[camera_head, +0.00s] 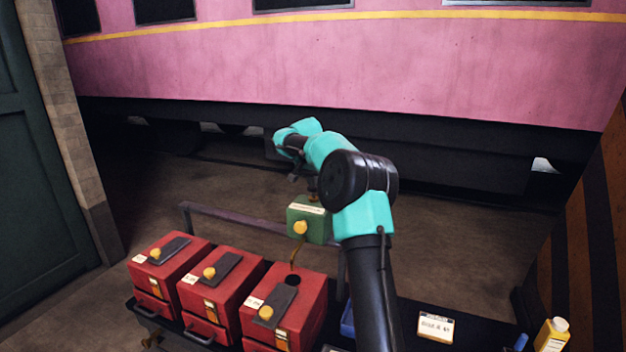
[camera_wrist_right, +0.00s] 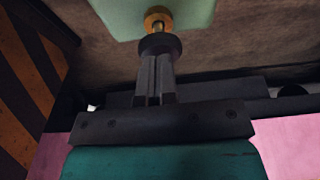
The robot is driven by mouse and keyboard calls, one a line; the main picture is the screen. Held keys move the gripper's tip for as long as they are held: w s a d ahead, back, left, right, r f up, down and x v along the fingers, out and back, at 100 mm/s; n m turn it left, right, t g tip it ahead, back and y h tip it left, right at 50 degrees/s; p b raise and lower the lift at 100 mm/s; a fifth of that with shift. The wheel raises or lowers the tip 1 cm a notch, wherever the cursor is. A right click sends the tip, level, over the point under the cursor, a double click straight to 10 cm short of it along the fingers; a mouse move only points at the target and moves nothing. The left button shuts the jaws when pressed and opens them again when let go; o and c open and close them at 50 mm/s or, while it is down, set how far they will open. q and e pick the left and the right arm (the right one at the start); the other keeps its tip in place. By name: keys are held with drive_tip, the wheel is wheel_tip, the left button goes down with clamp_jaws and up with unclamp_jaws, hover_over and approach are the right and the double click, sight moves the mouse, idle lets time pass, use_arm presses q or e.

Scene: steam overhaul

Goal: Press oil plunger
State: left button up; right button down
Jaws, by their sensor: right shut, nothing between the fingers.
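A green oil box (camera_head: 309,222) with a pale label and a yellow round knob stands behind the red boxes; its thin brass spout (camera_head: 293,257) hangs over the right-hand red box (camera_head: 310,302). The wrist view shows the green box (camera_wrist_right: 110,14) with a brass collar and the plunger's dark round cap (camera_wrist_right: 160,44). My right gripper (camera_head: 313,188) is above the green box. Its fingers (camera_wrist_right: 157,62) are shut and empty, their tips at the plunger cap; they look to be touching it. My left gripper is not in view.
Two more red boxes (camera_head: 172,270) (camera_head: 220,282) stand to the left, dark plates on top. The right-hand box has an open round hole (camera_head: 292,280). A label card (camera_head: 436,326) and yellow bottle (camera_head: 552,336) are at right. A rail (camera_head: 235,217) runs behind.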

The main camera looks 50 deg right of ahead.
drive_tip(key=shift+f, duration=1.45)
drive_tip(key=shift+r, duration=0.35)
drive_tip(key=v, duration=1.3)
drive_tip(key=shift+w+d+r, duration=0.15)
drive_tip(key=shift+d+r, duration=0.2)
drive_tip(key=shift+r, duration=0.05)
wheel_tip(320, 180, up, 3)
drive_tip(key=shift+f, duration=0.2)
